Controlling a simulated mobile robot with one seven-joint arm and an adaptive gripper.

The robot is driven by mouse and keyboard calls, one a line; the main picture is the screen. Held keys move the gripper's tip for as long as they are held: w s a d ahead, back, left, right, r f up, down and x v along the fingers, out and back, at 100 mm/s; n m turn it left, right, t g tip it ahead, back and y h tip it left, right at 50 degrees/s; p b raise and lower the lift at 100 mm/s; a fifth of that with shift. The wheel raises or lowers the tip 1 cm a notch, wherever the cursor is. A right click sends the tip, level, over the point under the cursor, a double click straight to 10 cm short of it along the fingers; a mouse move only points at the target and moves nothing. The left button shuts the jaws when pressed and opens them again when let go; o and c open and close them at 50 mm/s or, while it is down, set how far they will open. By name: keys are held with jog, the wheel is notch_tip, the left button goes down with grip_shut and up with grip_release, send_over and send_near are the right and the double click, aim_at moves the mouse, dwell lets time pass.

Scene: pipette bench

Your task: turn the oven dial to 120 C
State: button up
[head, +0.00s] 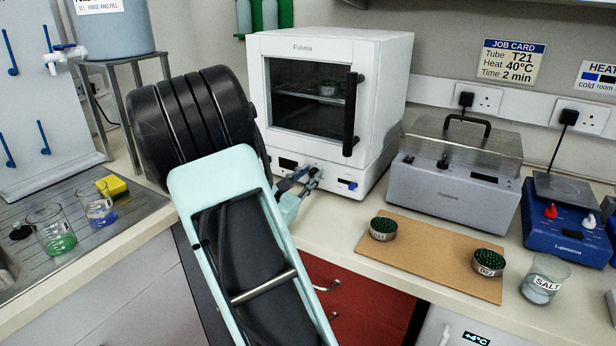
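The white oven (381,84) stands at the back of the bench, its glass door closed, with a black vertical handle (350,115) on the right. A rack inside holds a small round container (328,88). The control panel under the door has a dark display (287,163) at its left and a small blue part (347,185) at its right. My gripper (312,177) is right in front of the panel's middle. I cannot make out the dial there; the gripper probably covers it. Whether the gripper touches anything or how far its fingers are apart is too small to tell.
My arm crosses the foreground. Right of the oven is a grey water bath (452,185) with a clear lid. A tan board (425,262) holds two round containers (383,229) (488,262). A salt beaker (543,280) and blue hotplate (566,240) stand further right. Glass beakers (52,228) are at left.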

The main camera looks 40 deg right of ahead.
grip_shut()
jog(key=shift+f+b, duration=0.1)
jog(key=shift+b, duration=0.3)
jog(key=m+b, duration=0.2)
jog(key=b, duration=0.1)
jog(key=m+b, duration=0.2)
jog(key=b, duration=0.1)
jog(key=shift+s+d+f+m+b, duration=0.1)
jog(key=shift+s+f+m+b, duration=0.1)
jog(key=shift+f+m+b, duration=0.15)
jog(key=m+b, duration=0.3)
jog(key=b, duration=0.2)
jog(key=shift+s+b, duration=0.15)
jog(key=shift+b, duration=0.15)
jog(key=shift+m+b, duration=0.65)
jog(key=shift+b, duration=0.1)
jog(key=shift+r, duration=0.1)
jog(key=shift+o, duration=1.2)
grip_release()
